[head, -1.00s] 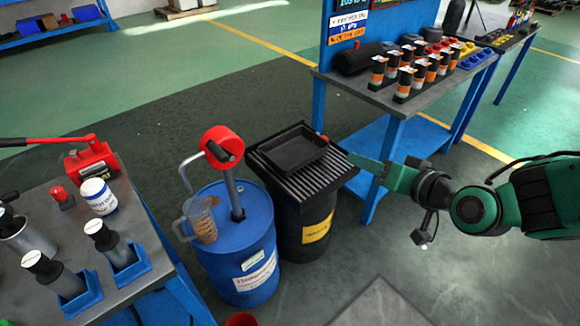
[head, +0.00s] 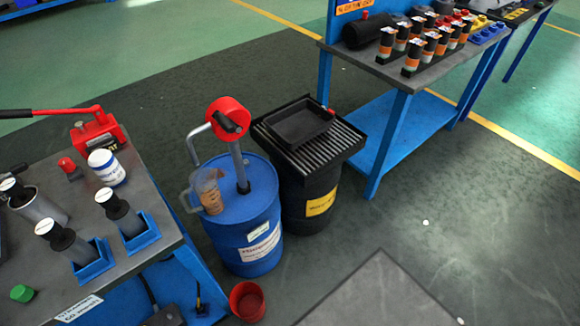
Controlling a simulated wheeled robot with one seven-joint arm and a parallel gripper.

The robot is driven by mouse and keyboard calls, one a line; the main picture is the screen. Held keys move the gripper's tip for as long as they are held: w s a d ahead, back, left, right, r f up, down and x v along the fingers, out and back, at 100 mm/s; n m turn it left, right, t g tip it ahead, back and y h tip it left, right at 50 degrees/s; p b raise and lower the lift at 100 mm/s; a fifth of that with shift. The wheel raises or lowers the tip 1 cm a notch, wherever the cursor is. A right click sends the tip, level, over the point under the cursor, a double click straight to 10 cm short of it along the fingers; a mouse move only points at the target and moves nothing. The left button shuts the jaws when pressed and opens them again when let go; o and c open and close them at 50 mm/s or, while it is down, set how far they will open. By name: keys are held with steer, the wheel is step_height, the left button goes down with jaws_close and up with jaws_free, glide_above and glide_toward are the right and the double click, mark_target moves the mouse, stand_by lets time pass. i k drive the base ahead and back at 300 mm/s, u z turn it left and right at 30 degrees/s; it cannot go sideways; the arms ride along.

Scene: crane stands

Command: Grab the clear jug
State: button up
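The clear jug (head: 209,190) stands upright on top of the blue drum (head: 262,196), at its left side. It is see-through, has a handle on its left, and shows something brown inside or through its wall. A red and grey hand pump (head: 230,125) rises from the drum just right of the jug, with its spout above the jug. My gripper is not in this view.
A black drum with a grated top and black tray (head: 298,124) stands right of the blue drum. A workbench (head: 120,207) with tools is at left. A blue table (head: 392,85) with small bottles stands at upper right. A red bucket (head: 247,301) is on the floor; floor at right is clear.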

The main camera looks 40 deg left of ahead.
mark_target(204, 182)
steer(key=u, duration=1.8)
